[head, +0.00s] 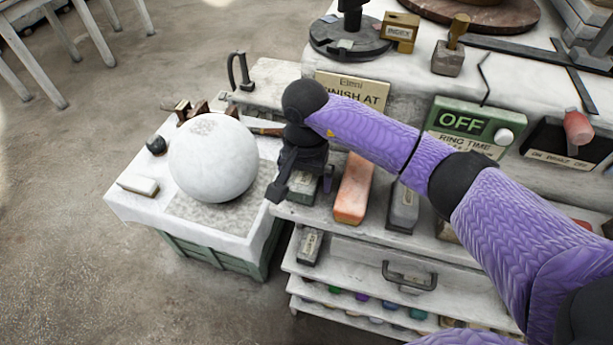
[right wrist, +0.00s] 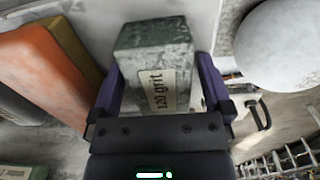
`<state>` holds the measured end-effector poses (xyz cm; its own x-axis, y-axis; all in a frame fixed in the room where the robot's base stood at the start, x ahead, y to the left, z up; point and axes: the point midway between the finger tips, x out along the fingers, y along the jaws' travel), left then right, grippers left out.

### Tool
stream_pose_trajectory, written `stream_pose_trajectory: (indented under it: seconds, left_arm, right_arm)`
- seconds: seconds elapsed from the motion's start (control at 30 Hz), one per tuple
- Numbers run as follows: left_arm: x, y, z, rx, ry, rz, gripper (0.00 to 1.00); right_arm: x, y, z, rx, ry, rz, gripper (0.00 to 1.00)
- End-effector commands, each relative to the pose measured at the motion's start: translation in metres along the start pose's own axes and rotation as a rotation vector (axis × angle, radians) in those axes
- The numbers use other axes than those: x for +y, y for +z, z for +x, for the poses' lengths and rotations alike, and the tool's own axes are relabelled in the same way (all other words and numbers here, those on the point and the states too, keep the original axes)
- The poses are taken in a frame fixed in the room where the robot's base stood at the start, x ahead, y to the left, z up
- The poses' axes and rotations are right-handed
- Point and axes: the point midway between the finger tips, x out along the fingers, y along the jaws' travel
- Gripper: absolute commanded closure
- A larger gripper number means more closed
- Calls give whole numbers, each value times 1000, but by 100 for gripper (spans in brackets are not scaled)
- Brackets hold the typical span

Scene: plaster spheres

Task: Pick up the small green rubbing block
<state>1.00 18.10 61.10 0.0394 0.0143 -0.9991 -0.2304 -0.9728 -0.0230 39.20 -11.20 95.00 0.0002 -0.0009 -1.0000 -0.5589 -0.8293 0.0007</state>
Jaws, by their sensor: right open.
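The small green rubbing block (right wrist: 150,48) is mottled grey-green with a pale "120 grit" label. In the right wrist view it lies between the two purple fingers of my right gripper (right wrist: 160,82). The fingers are open, one along each side; whether they touch it I cannot tell. In the head view my right gripper (head: 300,172) points down over the left end of the shelf, and the block (head: 304,188) is largely hidden beneath it. My left gripper is not in view.
An orange block (head: 353,190) and a grey block (head: 402,207) stand to the right on the same shelf (head: 330,215). A large plaster sphere (head: 212,158) rests on a low stand to the left. A drawer handle (head: 408,277) sticks out below.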

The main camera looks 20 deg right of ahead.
Motion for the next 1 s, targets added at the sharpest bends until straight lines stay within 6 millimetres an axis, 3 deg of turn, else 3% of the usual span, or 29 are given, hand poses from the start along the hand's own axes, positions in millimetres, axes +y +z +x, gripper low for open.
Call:
stream_pose_trajectory:
  seconds: [0.1,0.57,0.87,1.0]
  left_arm:
    - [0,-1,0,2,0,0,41]
    - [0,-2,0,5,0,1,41]
    - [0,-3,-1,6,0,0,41]
    - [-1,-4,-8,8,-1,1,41]
  right_arm:
    - [0,0,-1,0,-1,0,2]
    - [0,0,-1,0,-1,1,100]
    - [0,0,-4,1,-3,1,100]
    - [0,-1,-34,5,-5,0,100]
